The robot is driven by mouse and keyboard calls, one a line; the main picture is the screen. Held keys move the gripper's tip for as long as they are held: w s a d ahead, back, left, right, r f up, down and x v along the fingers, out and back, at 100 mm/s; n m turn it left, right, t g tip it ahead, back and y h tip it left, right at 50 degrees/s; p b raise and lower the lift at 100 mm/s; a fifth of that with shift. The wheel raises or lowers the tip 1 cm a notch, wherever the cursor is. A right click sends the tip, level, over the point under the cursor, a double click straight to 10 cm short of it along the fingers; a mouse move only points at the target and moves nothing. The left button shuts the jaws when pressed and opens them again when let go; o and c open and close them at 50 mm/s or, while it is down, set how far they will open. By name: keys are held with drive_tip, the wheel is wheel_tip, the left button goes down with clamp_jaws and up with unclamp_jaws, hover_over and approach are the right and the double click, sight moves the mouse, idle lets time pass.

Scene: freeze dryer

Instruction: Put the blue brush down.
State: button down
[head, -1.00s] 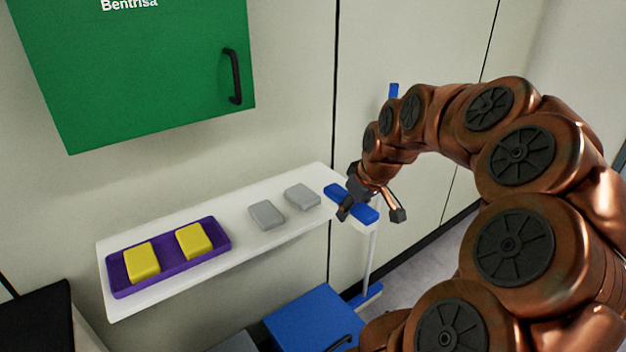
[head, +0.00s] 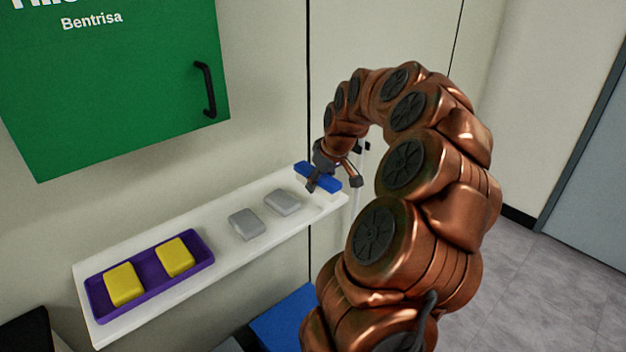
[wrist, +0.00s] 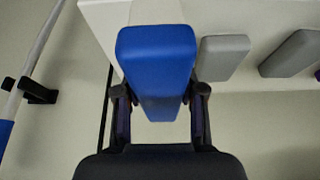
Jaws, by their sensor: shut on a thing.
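The blue brush (head: 318,176) is in my gripper (head: 334,183) at the right end of the white wall shelf (head: 240,250). In the wrist view the blue brush (wrist: 155,50) lies between the two fingers of my gripper (wrist: 160,108), which is shut on it. A white part shows under the brush in the head view; I cannot tell whether it is bristles. I also cannot tell whether the brush touches the shelf or hangs just above it. Part of the brush is hidden by the fingers.
Two grey blocks (head: 283,201) lie left of the brush on the shelf. A purple tray (head: 205,262) with two yellow blocks (head: 174,257) stands at the shelf's left. A green cabinet (head: 120,100) hangs above. A white pole (head: 358,190) stands beyond the shelf's right end.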

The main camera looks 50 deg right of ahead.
drive_tip(key=w+d, duration=0.1)
drive_tip(key=w+p, duration=0.1)
drive_tip(key=w, duration=0.1)
drive_tip(key=w+d, duration=0.1)
drive_tip(key=shift+w+d+f, duration=0.2)
drive_tip(key=shift+d+f, duration=0.1)
drive_tip(key=shift+d, duration=0.05)
drive_tip(key=shift+f+p, duration=0.85)
drive_tip(key=shift+f, duration=0.85)
drive_tip(key=shift+f, duration=0.2)
drive_tip(key=c, duration=0.7)
unclamp_jaws()
drive_tip(key=shift+r, duration=0.15)
drive_tip(key=b+v, duration=0.3)
drive_tip(key=v, duration=0.9)
